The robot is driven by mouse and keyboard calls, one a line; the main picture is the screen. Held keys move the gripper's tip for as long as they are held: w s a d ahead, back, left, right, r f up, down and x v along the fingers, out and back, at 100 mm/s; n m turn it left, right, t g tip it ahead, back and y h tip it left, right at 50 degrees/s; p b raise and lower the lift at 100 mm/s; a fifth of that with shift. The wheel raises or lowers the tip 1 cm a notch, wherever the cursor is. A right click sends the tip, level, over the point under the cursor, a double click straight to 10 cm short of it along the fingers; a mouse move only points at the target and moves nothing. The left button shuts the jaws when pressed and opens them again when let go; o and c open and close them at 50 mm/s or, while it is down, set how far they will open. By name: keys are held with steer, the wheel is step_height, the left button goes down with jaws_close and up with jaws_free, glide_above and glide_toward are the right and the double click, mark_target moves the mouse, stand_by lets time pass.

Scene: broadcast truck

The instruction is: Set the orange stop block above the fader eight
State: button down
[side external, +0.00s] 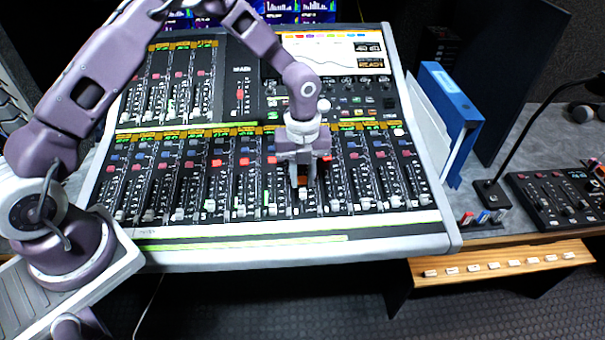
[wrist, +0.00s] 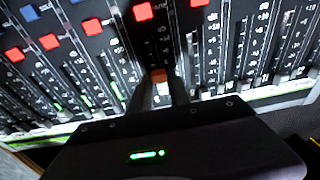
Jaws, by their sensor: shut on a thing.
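The orange stop block (wrist: 159,75) shows between my fingertips in the wrist view, and as a small orange patch in the side view (side external: 302,181). My gripper (side external: 302,187) is shut on it, pointing down low over the front fader bank of the mixing console (side external: 250,240). A pale fader cap (wrist: 162,91) shows just below the block in the wrist view, in the same strip. I cannot read a number eight on this strip. Whether the block touches the panel is unclear, and my fingers hide its sides.
Neighbouring fader strips with caps and raised red buttons (wrist: 143,11) stand close on both sides. A blue binder (side external: 450,100) stands right of the console. A small holder with coloured pieces (side external: 483,218) and a small control panel (side external: 555,200) are further right.

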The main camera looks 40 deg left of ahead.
mark_target(302, 180)
steer(key=shift+f, duration=0.55)
steer(key=c, duration=1.1)
jaws_free()
steer(key=shift+c, duration=0.2)
steer(key=shift+w, duration=0.1)
step_height(302, 180, up, 7)
